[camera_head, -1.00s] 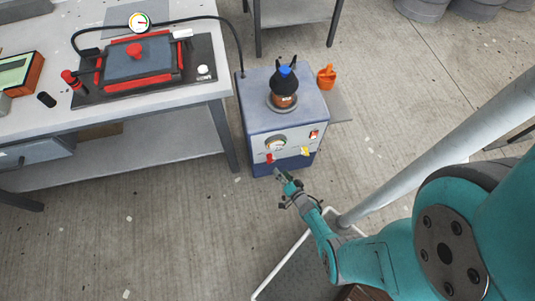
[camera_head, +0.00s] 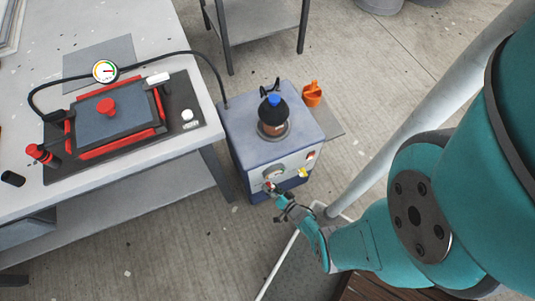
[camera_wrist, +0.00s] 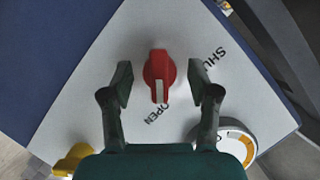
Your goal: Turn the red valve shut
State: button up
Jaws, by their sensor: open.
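The red valve (camera_wrist: 158,66) is a small knob on a pale panel in the wrist view. Its white pointer mark lies toward the "OPEN" lettering (camera_wrist: 153,115), with "SHUT" (camera_wrist: 216,57) to the upper right. My gripper (camera_wrist: 160,73) is open, with one finger on each side of the knob and a visible gap on both sides. In the head view my gripper (camera_head: 273,190) is at the front panel of the blue-grey pump unit (camera_head: 240,165), where it partly covers the valve.
A yellow handle (camera_wrist: 73,160) and a round gauge (camera_wrist: 237,142) sit beside the valve. A dark bottle (camera_head: 272,115) stands on the unit. The workbench (camera_head: 130,35) with a red-edged mould (camera_head: 110,112) is to the left. A hose (camera_head: 205,58) runs between them.

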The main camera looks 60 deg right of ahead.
jog(key=c, duration=1.1)
jog(key=shift+n, duration=0.3)
jog(key=shift+w+a+n+g+h, duration=0.15)
jog(key=shift+n+g+h, duration=0.4)
jog(key=shift+n, duration=0.65)
jog(key=n+g+h, duration=0.1)
jog(key=n, duration=0.2)
jog(key=shift+a+g+h, duration=0.1)
jog(key=shift+g+h, duration=0.25)
jog(key=n+h, duration=0.1)
jog(key=n+g+h, duration=0.1)
jog(key=n, duration=0.1)
jog(key=shift+w+a, duration=0.1)
jog(key=shift+w, duration=0.1)
jog(key=n+h, duration=0.2)
jog(key=n, duration=0.1)
jog(key=shift+g, duration=0.3)
jog(key=shift+n, duration=0.3)
